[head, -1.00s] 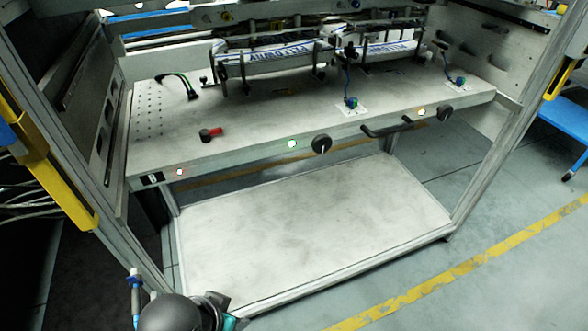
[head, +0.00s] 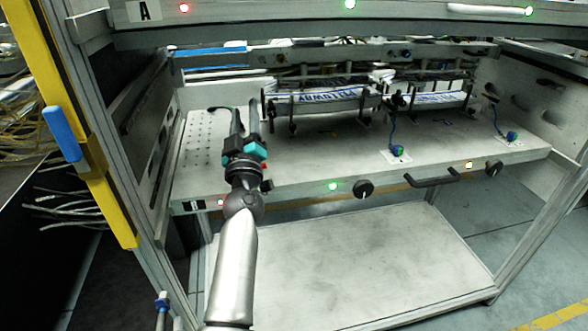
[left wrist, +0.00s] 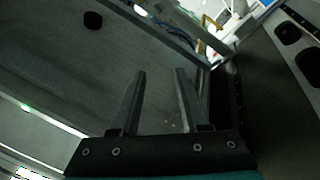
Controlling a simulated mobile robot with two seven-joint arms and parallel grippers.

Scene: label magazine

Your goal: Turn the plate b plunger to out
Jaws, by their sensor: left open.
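A small red-and-black part, probably the plunger, shows only partly beside my left wrist in the head view, with its dark end (head: 267,185) at the table's front edge. My wrist hides much of it. My left gripper (head: 243,112) is over the left part of the table, fingers pointing away from me, open and empty. In the left wrist view its two fingers (left wrist: 160,75) stand apart with nothing between them. A short black cylinder (left wrist: 92,19) lies beyond them at upper left; I cannot tell whether it is the plunger. My right gripper is not in view.
Two black knobs (head: 364,189) (head: 493,168) and a handle (head: 432,180) line the front edge. Blue-green connectors (head: 398,150) (head: 511,136) stand on the tabletop. Label rollers (head: 325,98) are behind.

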